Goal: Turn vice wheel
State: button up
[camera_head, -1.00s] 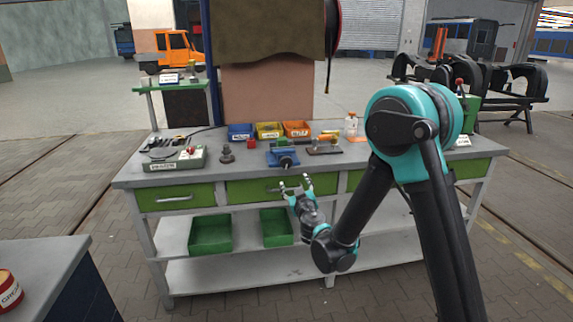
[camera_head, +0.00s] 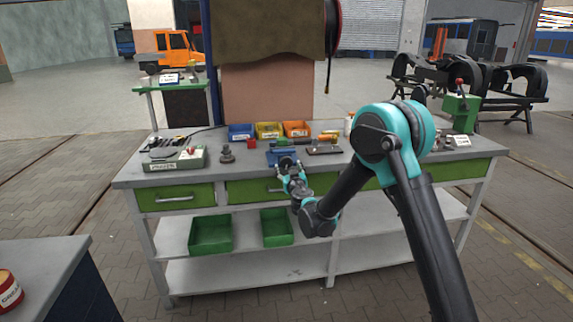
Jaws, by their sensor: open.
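The blue vice (camera_head: 275,154) stands on the grey workbench (camera_head: 375,162), near the middle of its front edge. Only its left and upper parts show; my gripper covers its front, so I cannot make out the wheel clearly. My gripper (camera_head: 285,164) is open at the front of the vice, at about bench-top height, with its fingers pointing toward the vice. I cannot tell whether the fingers touch the wheel or are around it.
Blue, yellow and orange bins (camera_head: 269,130) stand behind the vice. A red block (camera_head: 252,144) and a dark round part (camera_head: 227,153) sit to its left, a tool on a plate (camera_head: 324,148) to its right. Green drawers (camera_head: 174,198) are below. A green machine (camera_head: 459,115) stands far right.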

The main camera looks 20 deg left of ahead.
aim_at(287, 163)
jog(key=shift+x, duration=2.2)
jog(key=c, duration=1.2)
